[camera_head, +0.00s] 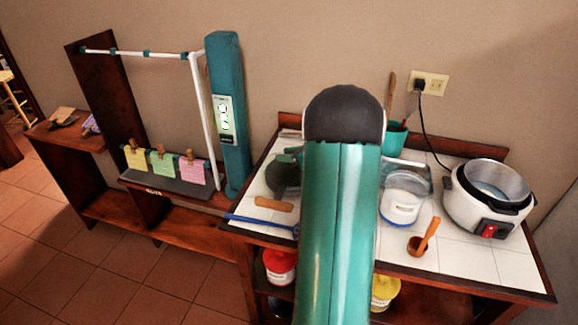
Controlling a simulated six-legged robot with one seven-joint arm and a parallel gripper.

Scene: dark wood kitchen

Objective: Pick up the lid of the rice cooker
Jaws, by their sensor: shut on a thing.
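The white rice cooker (487,208) stands at the right end of the white-tiled counter, with a red switch on its front. Its metal inner pot (494,182) is open at the top, with no lid on it. I cannot make out the lid in this view. My green arm with its dark joint rises through the middle of the picture and covers part of the counter. My gripper is not visible, so what it holds cannot be seen.
A white tub with a blue band (401,201) and a wooden scoop (424,238) lie left of the cooker. A black cord runs from the cooker to a wall outlet (428,84). A wooden handle (273,203) and blue stick (258,221) lie at the counter's left.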

